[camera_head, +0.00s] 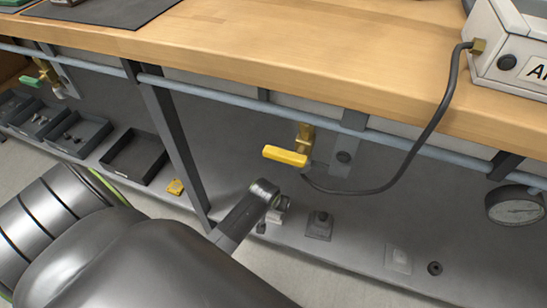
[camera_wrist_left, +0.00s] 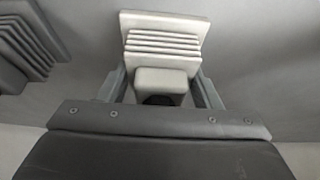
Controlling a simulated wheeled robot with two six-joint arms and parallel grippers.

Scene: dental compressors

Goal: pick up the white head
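The white head (camera_wrist_left: 160,45), a pale block with several ribs and a narrower square part, is in the upper middle of the left wrist view. My left gripper (camera_wrist_left: 161,80) has one finger on each side of its narrower part, with gaps visible between that part and the fingers, so it looks open. I cannot tell whether the fingers touch the ribbed part. In the head view my left gripper (camera_head: 271,212) is low, below the bench, and hides most of the small pale thing there. My right gripper is not in view.
The wooden bench top (camera_head: 300,50) and a blue-grey pipe (camera_head: 250,102) run above my left arm. A yellow-handled valve (camera_head: 285,156) and dark hose (camera_head: 440,115) hang nearby. A grey part (camera_head: 319,224), pale part (camera_head: 398,258) and gauge (camera_head: 514,205) are to the right; dark trays (camera_head: 135,157) left.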

